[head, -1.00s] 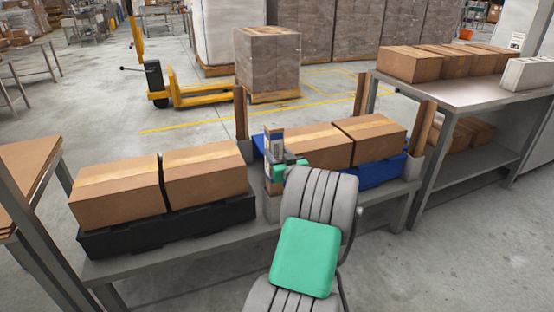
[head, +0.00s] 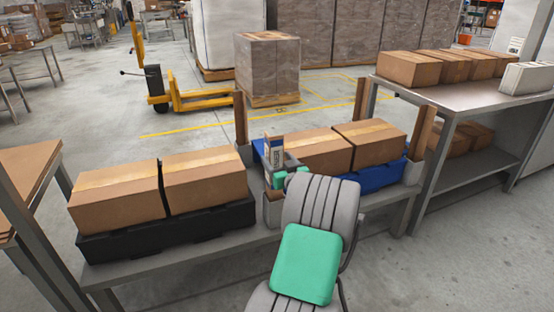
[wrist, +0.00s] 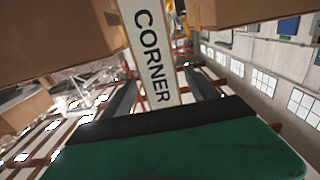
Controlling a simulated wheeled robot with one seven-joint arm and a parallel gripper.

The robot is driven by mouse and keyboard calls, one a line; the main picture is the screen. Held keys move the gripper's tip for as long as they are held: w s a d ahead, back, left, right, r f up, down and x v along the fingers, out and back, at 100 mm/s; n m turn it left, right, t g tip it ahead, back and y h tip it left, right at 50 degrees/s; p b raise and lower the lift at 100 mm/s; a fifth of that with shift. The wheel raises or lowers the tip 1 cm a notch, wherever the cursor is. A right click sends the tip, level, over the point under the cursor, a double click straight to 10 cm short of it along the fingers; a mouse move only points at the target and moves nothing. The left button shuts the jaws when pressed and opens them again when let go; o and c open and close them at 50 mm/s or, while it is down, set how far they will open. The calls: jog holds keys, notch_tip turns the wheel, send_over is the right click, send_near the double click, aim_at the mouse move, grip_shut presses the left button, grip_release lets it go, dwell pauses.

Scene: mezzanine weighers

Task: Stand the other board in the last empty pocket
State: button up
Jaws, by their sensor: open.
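A brown corner board (head: 274,151) with a white label stands upright at the front left of the blue pallet (head: 377,176). Its lower end meets the grey pocket (head: 272,210); my gripper partly hides the join. In the wrist view the board (wrist: 150,45), lettered CORNER, lies between my fingers. My gripper (head: 280,175) is open around it; gaps show beside the board between the fingers (wrist: 160,88). Three other boards stand at the pallet's remaining corners: back left (head: 241,118), back right (head: 361,98) and front right (head: 422,131).
Two cartons (head: 343,147) sit on the blue pallet, close behind the gripper. Two more cartons (head: 160,186) sit on a black pallet (head: 165,231) to the left. Both pallets rest on a grey bench (head: 225,246). A side table (head: 470,92) with several cartons stands at right.

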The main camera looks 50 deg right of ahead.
jog(key=p+v, duration=0.1)
jog(key=v, duration=1)
jog(key=w+a+f+n+g+y, duration=0.1)
jog(key=w+a+f+n+y, duration=0.1)
jog(key=w+a+y, duration=0.35)
jog(key=w+a+f+n+g+y, duration=0.1)
jog(key=w+a+n+y, duration=0.15)
jog(key=w+a, duration=0.65)
jog(key=s+a+f+n+g+y, duration=0.1)
jog(key=a+f+g, duration=0.1)
jog(key=a, duration=0.8)
jog(key=s+a+f+n+g+y, duration=0.1)
jog(key=a+f+n+g+y, duration=0.15)
jog(key=a, duration=0.75)
jog(key=s+a+m+g+h, duration=0.1)
jog(key=s+a+g+h, duration=0.1)
jog(key=s+a+g, duration=0.5)
jog(key=s+a, duration=0.6)
jog(key=s, duration=0.4)
jog(key=shift+a+m, duration=0.25)
jog(key=shift+m, duration=0.15)
jog(key=shift+f, duration=0.15)
